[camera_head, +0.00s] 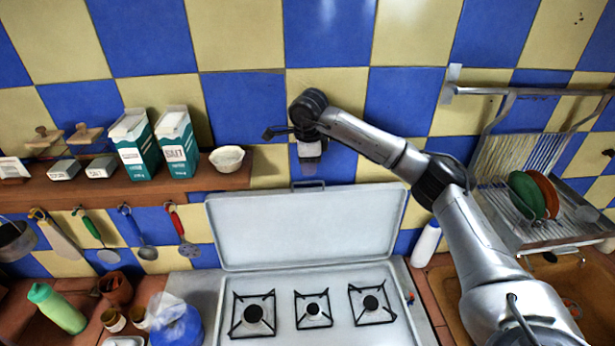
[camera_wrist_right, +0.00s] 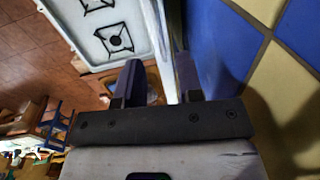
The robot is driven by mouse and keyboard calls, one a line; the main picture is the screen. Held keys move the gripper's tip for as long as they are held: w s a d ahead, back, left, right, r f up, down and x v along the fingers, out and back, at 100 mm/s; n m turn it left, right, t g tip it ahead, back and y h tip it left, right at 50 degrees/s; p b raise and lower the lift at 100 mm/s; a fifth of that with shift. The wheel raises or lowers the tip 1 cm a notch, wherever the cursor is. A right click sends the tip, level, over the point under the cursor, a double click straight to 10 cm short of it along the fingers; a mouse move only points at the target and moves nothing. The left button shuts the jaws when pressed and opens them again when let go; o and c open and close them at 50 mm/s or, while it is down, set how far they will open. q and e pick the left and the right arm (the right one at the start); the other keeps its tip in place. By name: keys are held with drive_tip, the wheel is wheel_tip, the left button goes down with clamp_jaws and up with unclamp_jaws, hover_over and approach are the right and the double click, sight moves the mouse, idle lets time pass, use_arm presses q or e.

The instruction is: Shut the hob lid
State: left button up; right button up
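The hob lid (camera_head: 305,228) is a pale grey panel standing raised at the back of the hob (camera_head: 315,312), leaning against the tiled wall. A small handle (camera_head: 309,185) sits at its top edge. My right gripper (camera_head: 309,168) hangs pointing down just above the handle, near the wall. In the right wrist view, its two fingers (camera_wrist_right: 158,82) are apart, with the lid seen edge-on (camera_wrist_right: 168,45) beyond the gap between them. I cannot tell whether they touch the handle. My left gripper is in neither view.
A wooden shelf (camera_head: 130,188) with cartons (camera_head: 136,145) and a bowl (camera_head: 227,158) is left of the lid. A white bottle (camera_head: 426,243) and a dish rack (camera_head: 535,190) stand to the right. The burners hold no pots.

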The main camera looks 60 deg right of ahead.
sight(307, 182)
drive_tip(key=shift+w+d+f+p, duration=0.15)
drive_tip(key=shift+f, duration=1.2)
drive_tip(key=shift+w+d+f+p, duration=0.1)
drive_tip(key=shift+d+f+p, duration=0.05)
drive_tip(key=shift+f, duration=1.15)
clamp_jaws()
